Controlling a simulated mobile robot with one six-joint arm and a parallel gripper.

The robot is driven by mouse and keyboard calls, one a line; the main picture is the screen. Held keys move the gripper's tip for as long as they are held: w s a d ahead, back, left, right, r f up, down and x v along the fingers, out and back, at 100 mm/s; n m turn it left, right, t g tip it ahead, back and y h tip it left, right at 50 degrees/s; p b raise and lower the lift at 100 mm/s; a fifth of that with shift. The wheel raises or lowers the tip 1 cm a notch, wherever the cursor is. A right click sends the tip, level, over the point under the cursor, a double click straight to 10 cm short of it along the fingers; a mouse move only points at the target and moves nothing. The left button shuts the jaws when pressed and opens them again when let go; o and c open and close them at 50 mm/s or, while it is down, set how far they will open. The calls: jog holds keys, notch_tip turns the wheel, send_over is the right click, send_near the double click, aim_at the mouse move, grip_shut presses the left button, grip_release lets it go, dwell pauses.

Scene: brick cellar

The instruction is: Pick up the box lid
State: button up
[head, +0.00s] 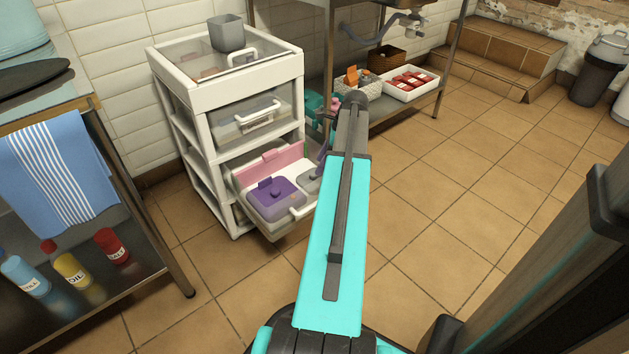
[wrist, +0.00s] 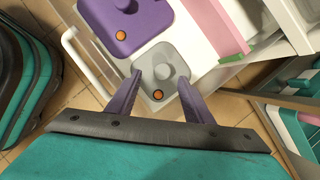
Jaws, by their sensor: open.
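A grey box lid (wrist: 155,54) with a round knob and an orange dot lies in the open drawer (head: 267,226). It also shows in the head view (head: 311,182), partly hidden by my arm. A purple lidded box (head: 275,199) with a similar knob and orange dot sits beside it, and its lid shows at the top of the wrist view (wrist: 120,18). My gripper (wrist: 160,76) is open and empty, its two purple fingers on either side of the grey lid's knob. Whether they touch the lid cannot be told. In the head view my arm mostly hides the gripper.
A pink panel-like item (head: 268,163) stands at the drawer's back. The white drawer unit (head: 222,98) rises above, with a grey cup (head: 227,34) on top. A metal shelf holding a white tray (head: 407,86) stands to the right.

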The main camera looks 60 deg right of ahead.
jog(key=shift+f, duration=0.1)
jog(key=b+x, duration=0.1)
jog(key=x, duration=0.1)
jog(key=b+x, duration=0.1)
jog(key=shift+w+d+f+b, duration=0.15)
jog(key=shift+d+b, duration=0.05)
jog(key=shift+b, duration=0.15)
jog(key=shift+b+x, duration=0.4)
jog(key=shift+x, duration=0.5)
jog(key=c, duration=1.1)
notch_tip(320, 180, up, 18)
jog(key=p, duration=0.8)
